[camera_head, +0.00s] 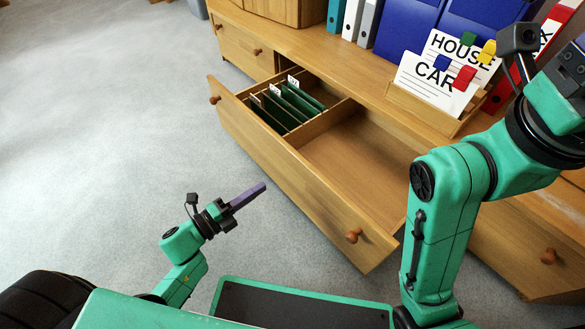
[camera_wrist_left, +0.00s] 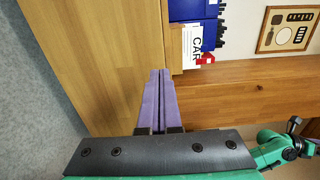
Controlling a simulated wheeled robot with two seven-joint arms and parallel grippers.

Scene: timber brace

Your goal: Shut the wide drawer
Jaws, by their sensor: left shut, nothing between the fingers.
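The wide drawer (camera_head: 290,180) is pulled out of the long wooden cabinet, with a round knob near each end of its front. Green hanging files (camera_head: 287,103) fill its far left part; the right part is empty. My left gripper (camera_head: 262,186) has its purple fingers together, empty, in front of the drawer front in the head view. In the left wrist view the shut fingers (camera_wrist_left: 158,80) point towards wooden surfaces; contact cannot be told. My right arm rises at the right of the head view; only a bit of its gripper (camera_head: 580,42) shows at the edge.
A wooden holder (camera_head: 428,108) with HOUSE and CAR cards stands on the cabinet top (camera_head: 345,62), beside blue boxes (camera_head: 408,28) and binders. Another drawer front (camera_head: 525,245) lies at right, near my right arm. Grey carpet (camera_head: 110,130) is clear at left.

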